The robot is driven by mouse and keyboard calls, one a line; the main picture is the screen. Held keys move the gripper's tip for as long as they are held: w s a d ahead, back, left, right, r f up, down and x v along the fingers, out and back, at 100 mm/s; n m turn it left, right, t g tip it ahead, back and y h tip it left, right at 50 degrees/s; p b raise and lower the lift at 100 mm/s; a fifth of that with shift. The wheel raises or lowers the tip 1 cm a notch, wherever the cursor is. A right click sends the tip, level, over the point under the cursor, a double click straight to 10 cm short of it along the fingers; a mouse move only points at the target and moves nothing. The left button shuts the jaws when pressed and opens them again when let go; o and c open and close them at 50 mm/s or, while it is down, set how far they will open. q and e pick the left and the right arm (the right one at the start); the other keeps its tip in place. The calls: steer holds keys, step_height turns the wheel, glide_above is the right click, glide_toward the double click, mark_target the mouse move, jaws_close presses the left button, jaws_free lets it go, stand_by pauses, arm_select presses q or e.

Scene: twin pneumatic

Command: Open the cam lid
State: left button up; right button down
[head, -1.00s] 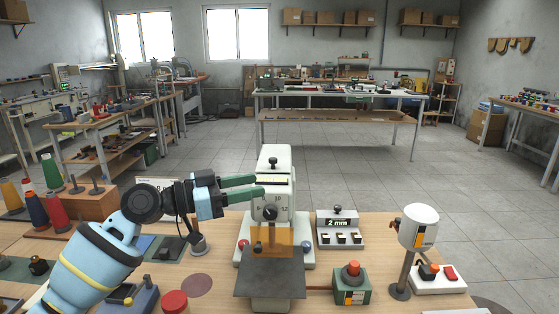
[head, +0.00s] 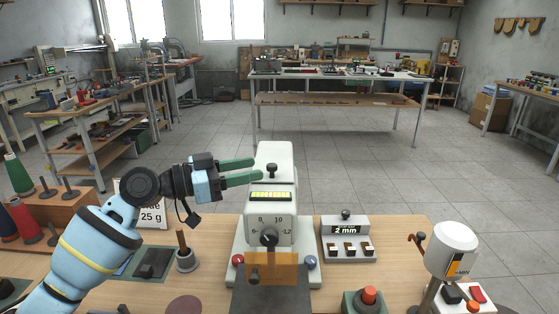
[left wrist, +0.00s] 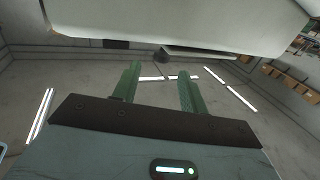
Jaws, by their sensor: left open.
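The white machine (head: 284,205) stands upright on the bench, with a yellow display, a dial and a dark lever on its front. A small black knob (head: 271,171) sits at its top; I cannot make out a lid seam. My left gripper (head: 258,170) is open and empty, its two green fingers level with the knob and just left of it. In the left wrist view the fingers (left wrist: 158,72) point towards a dark knob (left wrist: 160,55), under the white machine body (left wrist: 190,20). I cannot tell whether they touch it. My right gripper is not in view.
An orange clear guard (head: 272,268) and a dark plate are at the machine's front. A "2 mm" block (head: 346,238) stands to its right, with a white lamp-like head (head: 452,247) beyond. A red button box (head: 368,300) is at the front.

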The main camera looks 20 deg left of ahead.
mark_target(274, 164)
arm_select(q)
steer(key=shift+w+d+r, duration=0.1)
steer(key=shift+w+d, duration=0.05)
steer(key=shift+d, duration=0.1)
steer(key=p+x, duration=0.1)
steer(key=x, duration=0.5)
steer(key=shift+a+p, duration=0.1)
steer(key=shift+p, duration=0.2)
steer(key=shift+w+d, duration=0.4)
steer(key=shift+d, duration=0.1)
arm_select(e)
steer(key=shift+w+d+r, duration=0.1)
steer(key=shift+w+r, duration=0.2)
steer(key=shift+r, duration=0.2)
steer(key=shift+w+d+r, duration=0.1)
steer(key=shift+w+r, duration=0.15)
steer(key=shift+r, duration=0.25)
arm_select(q)
steer(key=shift+c, duration=0.4)
jaws_close()
